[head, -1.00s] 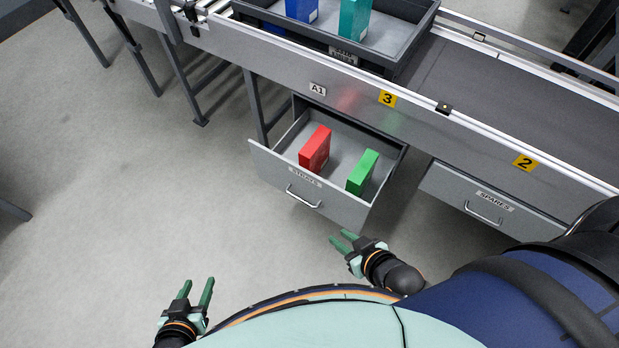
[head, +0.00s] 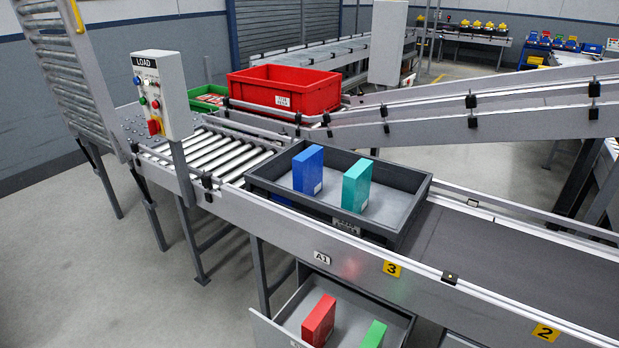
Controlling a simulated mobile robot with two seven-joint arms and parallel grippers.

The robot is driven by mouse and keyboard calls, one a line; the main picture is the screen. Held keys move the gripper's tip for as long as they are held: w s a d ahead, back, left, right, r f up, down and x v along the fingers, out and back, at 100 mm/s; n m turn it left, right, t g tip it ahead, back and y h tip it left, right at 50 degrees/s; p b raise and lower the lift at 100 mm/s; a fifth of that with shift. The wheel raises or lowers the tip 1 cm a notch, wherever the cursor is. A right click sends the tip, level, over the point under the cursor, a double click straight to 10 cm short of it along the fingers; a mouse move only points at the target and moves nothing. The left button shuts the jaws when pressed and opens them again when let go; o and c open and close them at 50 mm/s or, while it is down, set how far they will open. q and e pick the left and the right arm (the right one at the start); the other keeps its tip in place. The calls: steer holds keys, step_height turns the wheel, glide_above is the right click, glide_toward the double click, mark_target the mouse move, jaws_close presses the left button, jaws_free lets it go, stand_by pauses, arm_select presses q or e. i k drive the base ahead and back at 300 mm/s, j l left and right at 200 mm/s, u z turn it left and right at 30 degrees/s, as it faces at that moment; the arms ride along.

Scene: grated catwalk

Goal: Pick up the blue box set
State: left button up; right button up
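A blue box (head: 308,170) stands upright in a dark grey tray (head: 405,220) on the conveyor. A teal box (head: 356,186) stands upright in the same tray, to its right and apart from it. Both carry a small white label low on one side. Neither of my grippers shows in the head view now.
Below the tray, an open drawer (head: 290,316) holds a red box (head: 319,320) and a green box (head: 374,334). A red crate (head: 284,88) stands behind the rollers (head: 212,150). A LOAD control box (head: 160,95) rises at left. Bare belt (head: 480,262) lies right of the tray.

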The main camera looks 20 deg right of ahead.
mark_target(308, 165)
steer(key=i+j+z, duration=0.2)
steer(key=i+j, duration=0.25)
steer(key=i+j+z, duration=0.15)
steer(key=i+j, duration=0.3)
steer(key=i+j+z, duration=0.2)
steer(key=i+j, duration=0.25)
steer(key=j, duration=0.15)
